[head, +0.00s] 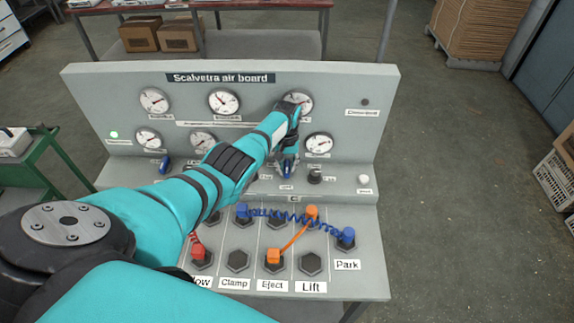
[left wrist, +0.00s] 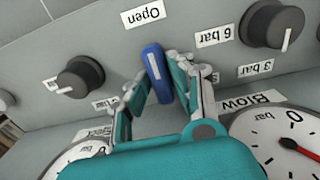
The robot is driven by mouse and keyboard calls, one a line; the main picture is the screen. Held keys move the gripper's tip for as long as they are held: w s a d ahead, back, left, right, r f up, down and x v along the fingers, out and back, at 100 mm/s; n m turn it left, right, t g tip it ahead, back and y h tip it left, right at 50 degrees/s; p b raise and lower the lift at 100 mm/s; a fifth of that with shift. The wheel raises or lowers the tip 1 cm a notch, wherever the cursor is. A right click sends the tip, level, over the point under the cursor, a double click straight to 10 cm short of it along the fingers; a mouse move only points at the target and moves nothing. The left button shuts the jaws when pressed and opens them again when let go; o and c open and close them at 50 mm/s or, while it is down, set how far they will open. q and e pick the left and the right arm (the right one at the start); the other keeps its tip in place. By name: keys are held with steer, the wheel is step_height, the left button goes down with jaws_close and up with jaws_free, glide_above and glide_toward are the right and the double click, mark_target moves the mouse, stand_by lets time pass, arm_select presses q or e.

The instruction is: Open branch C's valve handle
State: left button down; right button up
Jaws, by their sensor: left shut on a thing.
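In the left wrist view a blue valve handle (left wrist: 156,66) stands out from the grey panel, its far end near the "Open" label (left wrist: 143,14). My left gripper (left wrist: 160,82) is shut on this handle, with one finger on each side. In the head view the handle (head: 287,171) shows as a small blue part below my left gripper (head: 288,158), above the "C" mark on the ledge. My arm hides part of the panel around it. My right gripper is not in view.
The grey air board (head: 85,85) carries several gauges and black knobs, with knobs (left wrist: 80,77) (left wrist: 271,27) beside the handle. Another blue handle (head: 165,164) is further left. On the ledge are hex sockets, a red plug (head: 198,250), orange plugs (head: 273,257) and blue coiled hose (head: 290,214).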

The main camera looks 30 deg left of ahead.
arm_select(q)
steer(key=shift+w+r, duration=0.1)
steer(key=shift+r, duration=0.05)
steer(key=c, duration=1.2)
jaws_free()
